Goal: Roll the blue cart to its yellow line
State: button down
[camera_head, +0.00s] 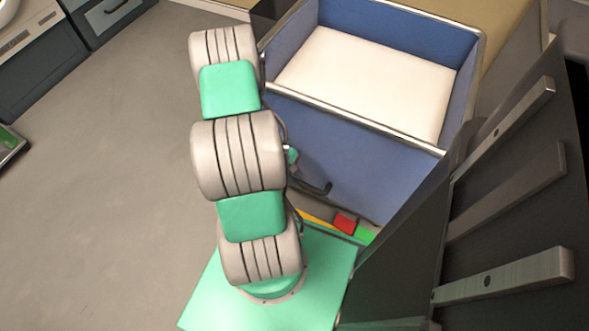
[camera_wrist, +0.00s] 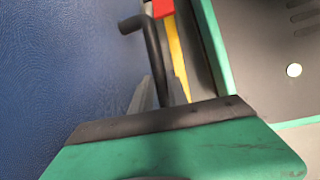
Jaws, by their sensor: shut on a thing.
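The blue cart (camera_head: 350,140) is an open blue box with a white inside floor, at the upper middle of the head view. Its blue side (camera_wrist: 60,70) fills the left of the wrist view. A dark bar handle (camera_wrist: 152,55) stands out from that side. My gripper (camera_wrist: 160,92) is shut on this handle; my arm partly hides the grip in the head view. A yellow strip (camera_wrist: 177,55) runs beside the handle in the wrist view, and a short piece of yellow (camera_head: 318,217) shows below the cart in the head view.
A red patch (camera_head: 345,222) and a green patch (camera_head: 365,235) lie beside the yellow. A dark panel with grey bars (camera_head: 510,190) stands close on the right. Dark drawers (camera_head: 105,15) are at the upper left. The grey floor (camera_head: 110,190) on the left is clear.

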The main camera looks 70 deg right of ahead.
jog(key=shift+d, duration=0.15)
jog(key=c, duration=1.3)
grip_release()
jog(key=p+v, duration=0.2)
jog(key=v, duration=0.6)
jog(key=shift+p, duration=0.4)
